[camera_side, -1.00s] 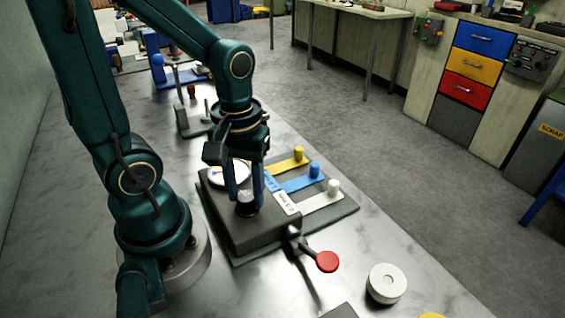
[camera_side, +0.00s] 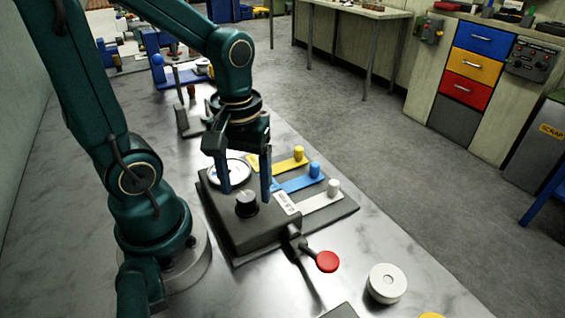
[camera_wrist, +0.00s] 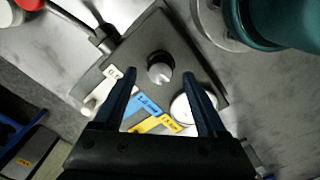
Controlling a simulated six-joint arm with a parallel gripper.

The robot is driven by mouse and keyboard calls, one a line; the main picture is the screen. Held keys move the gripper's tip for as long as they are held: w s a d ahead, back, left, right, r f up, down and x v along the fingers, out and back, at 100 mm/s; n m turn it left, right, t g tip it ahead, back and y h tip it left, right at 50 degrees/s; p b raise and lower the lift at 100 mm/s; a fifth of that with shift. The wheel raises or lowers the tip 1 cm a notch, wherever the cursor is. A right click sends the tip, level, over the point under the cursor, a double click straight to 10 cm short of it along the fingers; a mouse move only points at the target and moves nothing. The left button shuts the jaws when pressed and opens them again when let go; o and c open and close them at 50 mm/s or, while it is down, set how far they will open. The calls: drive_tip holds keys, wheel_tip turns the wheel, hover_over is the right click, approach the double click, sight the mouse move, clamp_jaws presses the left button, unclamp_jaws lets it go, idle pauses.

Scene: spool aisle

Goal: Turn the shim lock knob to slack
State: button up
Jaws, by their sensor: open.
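The shim lock knob (camera_side: 246,203) is a round black knob with a pale top on the dark grey block (camera_side: 258,236). The knob also shows in the wrist view (camera_wrist: 160,68), ahead of the fingertips. My gripper (camera_side: 244,190) is open and empty, with its blue fingers apart, above and behind the knob and not around it. In the wrist view my gripper (camera_wrist: 164,78) has one finger on either side of the picture's middle. No slack marking is readable.
White, blue (camera_side: 300,183) and yellow strips with pegs extend right of the block. A round dial (camera_side: 233,172) sits behind the knob. A red-ended lever (camera_side: 327,261) juts from the front. A white round spool (camera_side: 386,283) stands at the front right.

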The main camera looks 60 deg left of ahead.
sight(246, 196)
drive_tip(key=shift+r, duration=1.9)
